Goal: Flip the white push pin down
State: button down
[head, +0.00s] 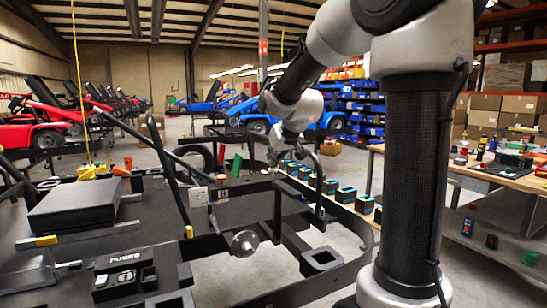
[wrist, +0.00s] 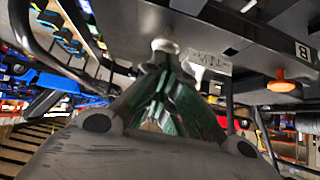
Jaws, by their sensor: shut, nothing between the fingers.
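A pale white knob, likely the white push pin (wrist: 165,46), shows in the wrist view just beyond my fingertips, on the dark kart frame. My gripper (wrist: 162,68) is shut, its two dark green-tinted fingers together with nothing between them. The tips overlap the lower part of the knob in the picture; I cannot tell whether they touch. I cannot make out the pin there.
An orange knob (wrist: 282,87) and a white label plate (wrist: 212,62) are on the frame near the gripper. A narrow bench with several blue-and-black blocks (head: 345,194) runs behind. A black seat pad (head: 75,204) lies left. Black bars rise around the frame.

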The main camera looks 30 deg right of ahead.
aim_at(275, 169)
notch_tip(275, 169, down, 2)
jog(key=shift+f, duration=0.1)
jog(key=shift+s+f, duration=0.25)
jog(key=shift+f, duration=0.05)
jog(key=shift+r, duration=0.35)
jog(key=r, duration=0.5)
jog(key=shift+s, duration=0.2)
jog(key=v, duration=0.9)
